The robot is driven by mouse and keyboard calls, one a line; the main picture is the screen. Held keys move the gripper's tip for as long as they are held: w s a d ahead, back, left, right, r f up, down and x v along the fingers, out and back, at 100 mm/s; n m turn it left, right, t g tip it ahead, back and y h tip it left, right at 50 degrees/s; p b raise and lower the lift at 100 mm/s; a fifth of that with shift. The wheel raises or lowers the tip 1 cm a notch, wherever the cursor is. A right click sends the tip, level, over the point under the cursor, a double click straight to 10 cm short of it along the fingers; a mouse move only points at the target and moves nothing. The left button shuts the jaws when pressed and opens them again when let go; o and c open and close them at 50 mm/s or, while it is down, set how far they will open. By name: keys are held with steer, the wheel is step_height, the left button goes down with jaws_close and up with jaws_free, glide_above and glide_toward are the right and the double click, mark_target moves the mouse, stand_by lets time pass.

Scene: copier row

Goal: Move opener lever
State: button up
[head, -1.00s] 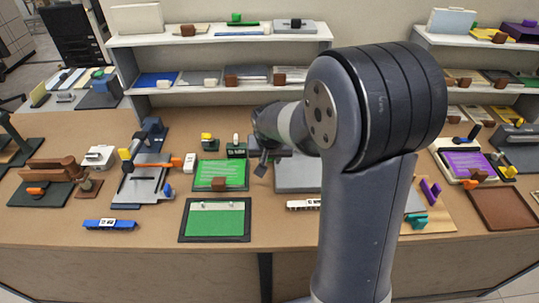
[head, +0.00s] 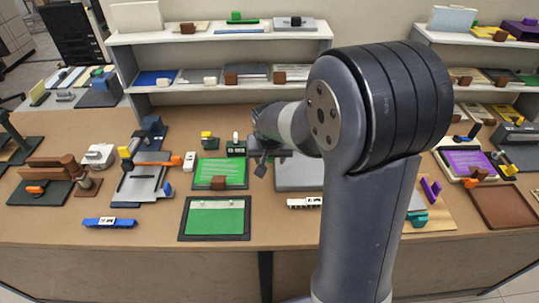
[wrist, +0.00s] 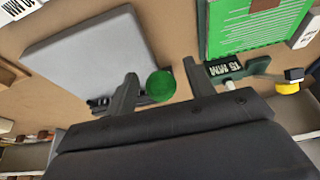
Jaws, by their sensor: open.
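A green round knob (wrist: 160,85) shows in the wrist view between the two open fingers of my gripper (wrist: 160,83). It stands close to the left finger; whether they touch I cannot tell. It sits beside a grey flat-topped device (wrist: 85,55), and the left finger hides part of the dark fitting at that device's edge. I take the knob to be the end of the opener lever, but its arm is hidden. In the head view my gripper (head: 262,163) hangs just left of the grey device (head: 297,174), and the knob is hidden there.
A dark green piece marked 15 MM (wrist: 225,69) stands right beside the right finger. A board with a green sheet (head: 221,173) lies to the left. Another green board (head: 215,218) and a white labelled strip (head: 304,202) lie nearer. Shelves (head: 225,88) stand behind.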

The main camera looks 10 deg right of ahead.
steer(key=p+v, duration=0.3)
steer(key=v, duration=0.2)
steer(key=shift+s+r, duration=0.1)
steer(key=shift+r, duration=0.2)
steer(key=b+x, duration=0.3)
steer(key=x, duration=0.3)
steer(key=shift+s+b, duration=0.1)
steer(key=shift+b, duration=0.2)
steer(key=shift+w+f, duration=0.1)
steer(key=shift+w, duration=0.1)
steer(key=shift+w+r+p, duration=0.35)
steer(key=shift+r+p, duration=0.1)
steer(key=shift+p, duration=0.1)
